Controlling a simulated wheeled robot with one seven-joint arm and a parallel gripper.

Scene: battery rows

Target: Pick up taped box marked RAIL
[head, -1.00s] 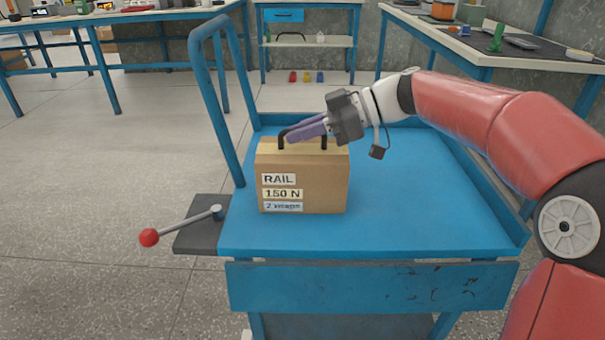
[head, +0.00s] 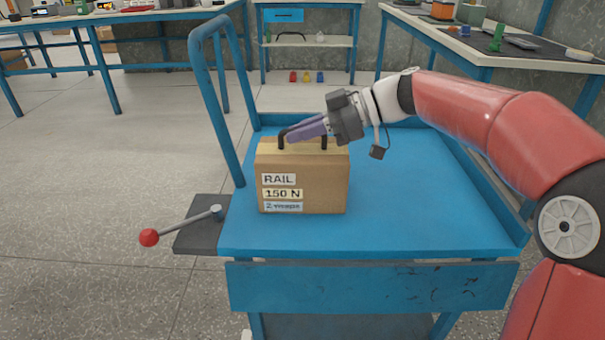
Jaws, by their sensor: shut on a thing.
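The taped box marked RAIL (head: 325,185) is a brown carton with labels on its front, one reading "150 N", and a dark handle on top. It stands upright on the left part of the blue cart top (head: 420,200). My gripper (head: 292,133) comes in from the right, its purple fingers shut on the box's handle. The fingers hide part of the handle. I see no clear gap between the box and the cart.
A blue push bar (head: 215,110) rises at the cart's left. A lever with a red knob (head: 149,237) sticks out at the left. Benches stand at the back and right. The cart top right of the box is clear.

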